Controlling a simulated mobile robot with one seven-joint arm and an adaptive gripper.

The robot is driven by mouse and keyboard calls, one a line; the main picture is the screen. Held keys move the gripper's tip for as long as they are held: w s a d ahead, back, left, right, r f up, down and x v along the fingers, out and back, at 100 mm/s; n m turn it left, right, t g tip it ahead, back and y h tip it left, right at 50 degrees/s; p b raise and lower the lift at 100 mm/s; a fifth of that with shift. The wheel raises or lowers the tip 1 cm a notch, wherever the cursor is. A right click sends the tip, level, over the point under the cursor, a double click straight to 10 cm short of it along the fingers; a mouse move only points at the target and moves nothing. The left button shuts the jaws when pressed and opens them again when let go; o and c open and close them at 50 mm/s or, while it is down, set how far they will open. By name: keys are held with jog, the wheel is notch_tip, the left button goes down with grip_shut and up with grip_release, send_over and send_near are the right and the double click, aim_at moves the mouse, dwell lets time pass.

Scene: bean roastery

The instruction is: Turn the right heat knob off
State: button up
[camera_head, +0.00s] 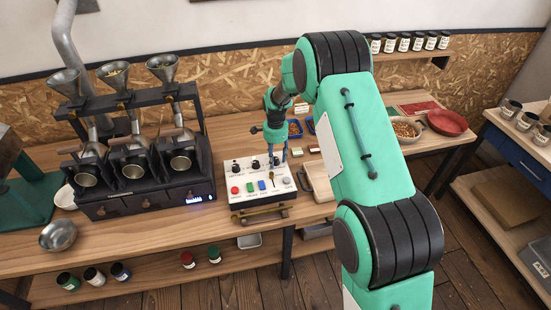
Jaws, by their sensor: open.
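A white control box (240,200) stands on the wooden workbench. Along the back of its top is a row of black knobs: the left one (236,168) and a middle one (256,165) show clearly. The right end of that row is partly covered by my gripper (277,160), which points down just over it. My gripper is open, with its fingertips low at the back right of the panel. I cannot tell whether they touch a knob, nor how the right knob is turned.
Coloured buttons and a small lever (271,180) sit on the panel's front. A black roaster with several funnels (145,165) stands to the left. Blue trays (295,128) and a bowl of beans (406,130) lie behind and to the right. A red plate (447,122) is farther right.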

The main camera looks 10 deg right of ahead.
jog(key=c, duration=1.2)
jog(key=shift+o, duration=0.2)
